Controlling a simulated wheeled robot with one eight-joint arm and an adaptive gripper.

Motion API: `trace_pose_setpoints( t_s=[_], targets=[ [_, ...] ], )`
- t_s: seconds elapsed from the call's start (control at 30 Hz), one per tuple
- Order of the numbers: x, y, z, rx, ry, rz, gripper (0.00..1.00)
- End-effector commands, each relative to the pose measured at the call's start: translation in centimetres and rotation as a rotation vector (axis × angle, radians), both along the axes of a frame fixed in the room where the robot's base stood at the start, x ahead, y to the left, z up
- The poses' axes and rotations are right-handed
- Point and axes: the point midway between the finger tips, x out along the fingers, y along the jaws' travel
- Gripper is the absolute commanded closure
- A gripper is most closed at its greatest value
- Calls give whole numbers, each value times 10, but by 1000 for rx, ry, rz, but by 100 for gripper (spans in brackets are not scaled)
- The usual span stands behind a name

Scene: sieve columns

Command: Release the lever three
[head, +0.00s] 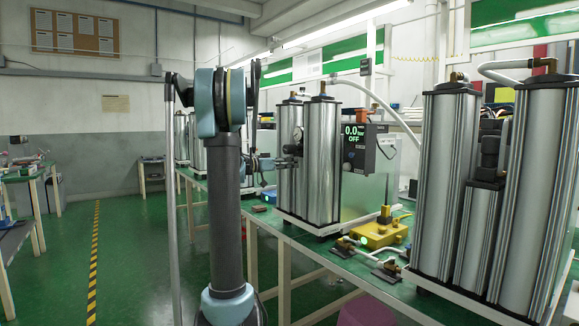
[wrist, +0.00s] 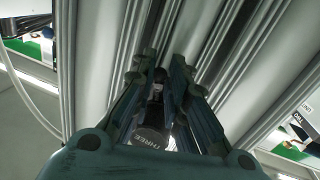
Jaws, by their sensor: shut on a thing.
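Lever three (wrist: 150,136) is a small dark part with a pale "THREE" label, seen in the wrist view between my fingers. My gripper (wrist: 163,85) is shut on it, with one finger on each side. Ribbed silver columns (wrist: 115,50) stand just beyond the fingertips. In the head view, my gripper (head: 284,150) reaches from behind my arm to the left side of the middle pair of columns (head: 321,165). The lever is too small to tell from the gripper there.
A display box (head: 357,148) reading 0.0 and OFF stands right of the middle columns. Large columns (head: 445,185) stand at the right.

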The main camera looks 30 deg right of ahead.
Motion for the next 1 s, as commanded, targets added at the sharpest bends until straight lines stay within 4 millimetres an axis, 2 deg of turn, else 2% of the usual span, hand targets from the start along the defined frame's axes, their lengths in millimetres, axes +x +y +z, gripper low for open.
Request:
trace_pose_setpoints(
  t_s=[0.4,0.73,0.77,0.8,0.83,1.0],
  targets=[
    [-12,-1,4,-19,237,2,100],
    [-12,-1,5,-21,248,1,100],
    [-12,-1,5,-22,248,1,79],
    [-12,-1,5,-21,248,1,70],
    [-13,-1,5,-21,248,1,66],
    [-13,-1,5,-21,248,1,66]
  ],
)
